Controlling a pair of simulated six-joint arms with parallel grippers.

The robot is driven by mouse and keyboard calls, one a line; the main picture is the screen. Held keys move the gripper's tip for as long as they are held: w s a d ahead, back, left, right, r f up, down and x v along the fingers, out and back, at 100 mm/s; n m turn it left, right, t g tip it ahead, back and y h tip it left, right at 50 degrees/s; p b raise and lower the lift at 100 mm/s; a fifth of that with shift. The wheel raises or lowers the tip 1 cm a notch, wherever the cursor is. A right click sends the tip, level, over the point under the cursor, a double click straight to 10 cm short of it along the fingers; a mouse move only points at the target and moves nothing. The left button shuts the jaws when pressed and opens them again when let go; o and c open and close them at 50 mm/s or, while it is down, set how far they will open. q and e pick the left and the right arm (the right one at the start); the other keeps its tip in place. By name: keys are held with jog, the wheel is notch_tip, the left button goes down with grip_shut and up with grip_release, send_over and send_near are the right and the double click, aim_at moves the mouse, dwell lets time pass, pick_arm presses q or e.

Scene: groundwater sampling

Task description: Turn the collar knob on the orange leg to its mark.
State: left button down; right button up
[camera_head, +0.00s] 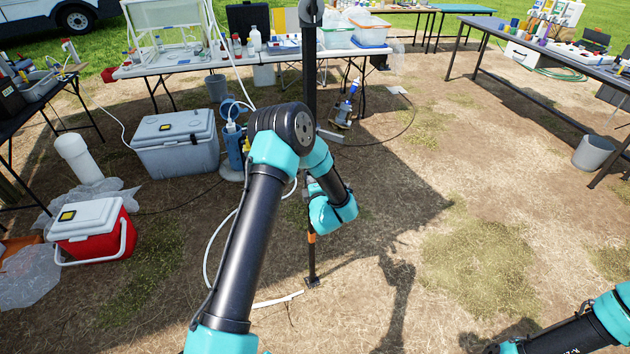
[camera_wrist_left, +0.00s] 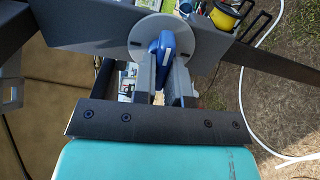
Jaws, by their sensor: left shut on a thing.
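My left gripper (camera_wrist_left: 172,88) is shut on a blue knob (camera_wrist_left: 164,58) in the left wrist view. The knob stands in front of a round light-grey disc (camera_wrist_left: 172,31) on a dark grey bar. In the head view a thin leg with an orange band (camera_head: 311,239) stands on the ground just below my left wrist. The left fingers and the knob are hidden behind my arm there.
A grey cooler (camera_head: 176,155) and a red cooler (camera_head: 93,240) stand to the left. A white hose (camera_head: 209,250) curves beside my left arm. Laden tables line the back and right, with a grey bucket (camera_head: 592,152) at right. The grass right of the leg is clear.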

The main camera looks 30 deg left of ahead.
pick_arm(q)
jog(key=n, duration=1.7)
jog(key=shift+w+d+f, duration=0.15)
jog(key=shift+w+f, duration=0.05)
jog(key=shift+w, duration=0.05)
jog(key=c, duration=1.1)
grip_release()
jog(key=shift+s+f, duration=0.1)
